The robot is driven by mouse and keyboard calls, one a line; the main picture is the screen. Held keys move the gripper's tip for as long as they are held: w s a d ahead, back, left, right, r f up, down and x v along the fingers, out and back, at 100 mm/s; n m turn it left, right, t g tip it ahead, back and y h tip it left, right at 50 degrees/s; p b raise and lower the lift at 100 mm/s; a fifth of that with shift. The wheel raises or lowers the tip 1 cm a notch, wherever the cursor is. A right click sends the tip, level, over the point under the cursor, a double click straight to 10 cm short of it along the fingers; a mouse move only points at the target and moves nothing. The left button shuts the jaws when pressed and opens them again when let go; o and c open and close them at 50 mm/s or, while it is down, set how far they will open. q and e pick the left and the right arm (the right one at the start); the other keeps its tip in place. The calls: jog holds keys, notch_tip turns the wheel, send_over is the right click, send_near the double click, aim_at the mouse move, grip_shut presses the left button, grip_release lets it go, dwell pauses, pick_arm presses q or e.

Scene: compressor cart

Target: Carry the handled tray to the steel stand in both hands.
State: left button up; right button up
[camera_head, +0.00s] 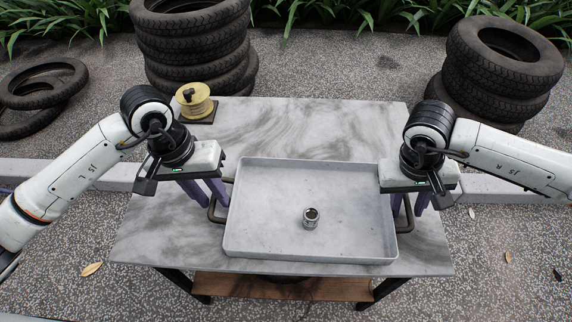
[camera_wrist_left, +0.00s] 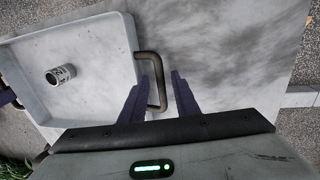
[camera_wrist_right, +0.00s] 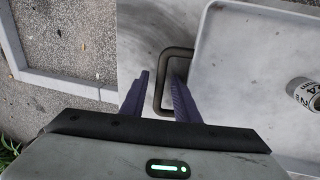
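The light grey handled tray (camera_head: 262,240) lies on the marble-topped table, with a dark bent handle at each short side. My left gripper (camera_head: 213,203) is at the left handle (camera_wrist_left: 154,66). Its purple fingers (camera_wrist_left: 158,90) stand apart, one on each side of the handle bar. My right gripper (camera_head: 408,210) is at the right handle (camera_wrist_right: 163,62). Its fingers (camera_wrist_right: 158,80) also stand apart with the bar between them. I cannot make out a separate steel stand.
The marble tabletop (camera_head: 300,125) is clear behind the tray. A yellow spool (camera_head: 195,102) on a dark base sits at its back left corner. Tyre stacks stand behind at left (camera_head: 195,50) and right (camera_head: 500,70). A low kerb (camera_head: 480,186) runs behind the table.

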jog(key=shift+a+r, duration=0.1)
jog(key=shift+r, duration=0.1)
pick_arm(q)
notch_tip(320, 180, up, 10)
jog(key=a, duration=0.2)
jog(key=shift+r, duration=0.15)
pick_arm(e)
jog(key=v, duration=1.1)
jog(key=shift+r, duration=0.3)
